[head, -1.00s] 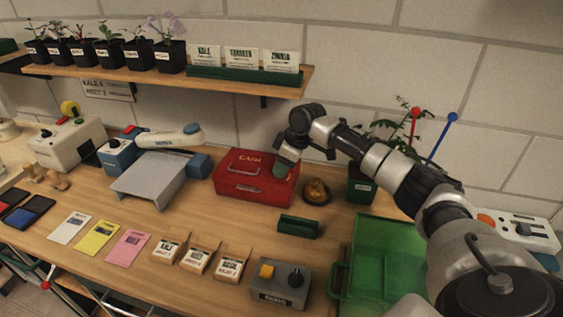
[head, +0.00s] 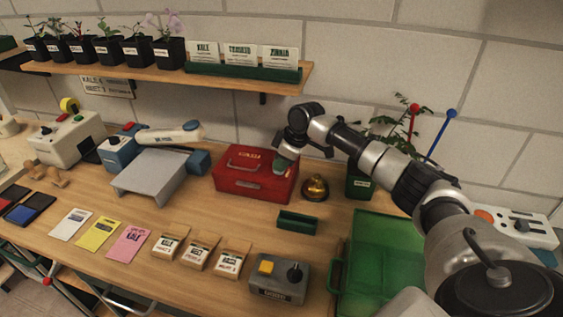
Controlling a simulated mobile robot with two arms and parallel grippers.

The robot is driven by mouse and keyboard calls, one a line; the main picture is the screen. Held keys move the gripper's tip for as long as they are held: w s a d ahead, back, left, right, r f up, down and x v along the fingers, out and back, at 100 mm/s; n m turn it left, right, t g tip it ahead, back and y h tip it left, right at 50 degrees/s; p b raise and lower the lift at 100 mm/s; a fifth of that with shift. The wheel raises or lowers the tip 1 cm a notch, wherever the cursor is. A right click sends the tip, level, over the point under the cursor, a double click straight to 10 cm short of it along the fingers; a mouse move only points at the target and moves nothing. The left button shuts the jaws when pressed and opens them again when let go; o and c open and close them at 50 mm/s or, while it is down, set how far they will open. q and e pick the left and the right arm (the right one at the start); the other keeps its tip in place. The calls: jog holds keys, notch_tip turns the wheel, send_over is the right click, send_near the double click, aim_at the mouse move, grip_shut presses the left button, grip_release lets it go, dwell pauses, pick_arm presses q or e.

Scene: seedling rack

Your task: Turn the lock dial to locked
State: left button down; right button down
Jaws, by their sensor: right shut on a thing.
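The red cash box (head: 240,183) stands shut at the back of the bench, its handle on the lid. My right gripper (head: 281,168) reaches in from the right and meets the right end of the box. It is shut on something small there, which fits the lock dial. The dial itself is hidden behind the fingers, so its setting cannot be read. My left gripper is not in view.
A brass bell (head: 315,188) and a potted plant (head: 359,184) stand close to the right of the box. A green holder (head: 297,222), a grey control box (head: 279,282) and a green tray (head: 384,250) are in front. Bare bench lies before the cash box.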

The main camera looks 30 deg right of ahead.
jog(key=shift+f, duration=0.15)
jog(key=n+g, duration=0.1)
jog(key=n, duration=0.2)
jog(key=shift+y, duration=0.4)
jog(key=n, duration=0.1)
jog(key=n+g+b, duration=0.1)
jog(key=n, duration=0.1)
jog(key=shift+w+f+n, duration=0.15)
jog(key=shift+f+n, duration=0.05)
jog(key=shift+n, duration=0.1)
jog(key=n+g+b, duration=0.1)
jog(key=n+b, duration=0.1)
jog(key=n, duration=0.1)
jog(key=n+g+b, duration=0.1)
jog(key=n+b, duration=0.1)
jog(key=n, duration=0.1)
jog(key=shift+w+f+g+y, duration=0.1)
jog(key=shift+w+g+y, duration=0.1)
jog(key=shift+g+y, duration=0.15)
jog(key=n+g+b, duration=0.1)
jog(key=n, duration=0.1)
jog(key=shift+n, duration=0.3)
jog(key=shift+w+n+g+h+b, duration=0.1)
jog(key=shift+n+g+h+b, duration=0.4)
jog(key=shift+n, duration=0.7)
